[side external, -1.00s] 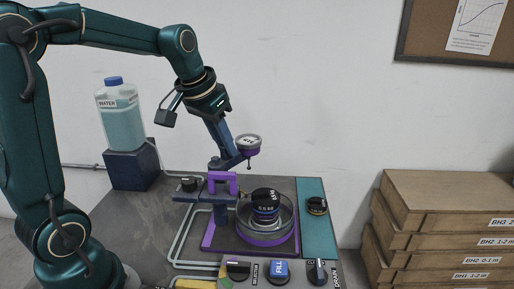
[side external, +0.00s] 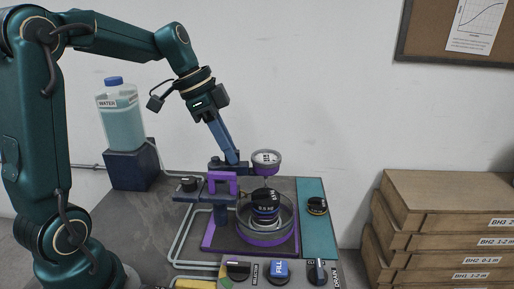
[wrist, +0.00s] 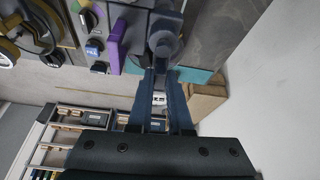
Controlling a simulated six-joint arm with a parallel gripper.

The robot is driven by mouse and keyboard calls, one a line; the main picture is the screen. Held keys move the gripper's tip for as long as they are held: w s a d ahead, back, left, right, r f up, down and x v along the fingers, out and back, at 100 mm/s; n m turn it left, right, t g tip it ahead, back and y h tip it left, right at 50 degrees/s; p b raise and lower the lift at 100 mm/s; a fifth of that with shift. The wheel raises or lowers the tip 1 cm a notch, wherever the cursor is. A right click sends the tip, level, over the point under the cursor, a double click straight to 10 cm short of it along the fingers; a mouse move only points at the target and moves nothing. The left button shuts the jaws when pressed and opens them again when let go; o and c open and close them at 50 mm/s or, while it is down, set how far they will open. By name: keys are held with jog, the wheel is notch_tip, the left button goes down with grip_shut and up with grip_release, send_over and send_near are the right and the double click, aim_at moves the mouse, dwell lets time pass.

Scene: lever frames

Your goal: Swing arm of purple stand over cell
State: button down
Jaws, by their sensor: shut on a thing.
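The purple stand has a dark post and a purple bracket (side external: 222,178) on the dark bench. Its dark arm (side external: 222,164) carries a white-faced dial gauge with a purple rim (side external: 266,160). The gauge is over the cell (side external: 265,241), a clear round dish with a purple ring. A black-capped stack (side external: 265,203) stands inside the cell. The gauge stem points down toward the cap; I cannot tell if they touch. My gripper (side external: 236,160) is shut on the stand's arm, left of the gauge. In the wrist view my gripper (wrist: 160,85) reaches the arm; the fingertip contact is partly hidden.
A water jug (side external: 122,118) stands on a dark block at the back left. A control row with a blue FILL knob (side external: 279,269) is along the front edge. A black knob (side external: 317,205) sits on the teal strip. Wooden boxes (side external: 440,225) are stacked at right.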

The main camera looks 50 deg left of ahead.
jog(key=shift+d+m, duration=0.1)
jog(key=shift+m, duration=0.4)
jog(key=shift+s+h, duration=0.1)
jog(key=shift+h, duration=0.2)
jog(key=c, duration=0.8)
grip_release()
jog(key=shift+c, duration=0.2)
jog(key=shift+v, duration=2.6)
jog(key=shift+d, duration=0.1)
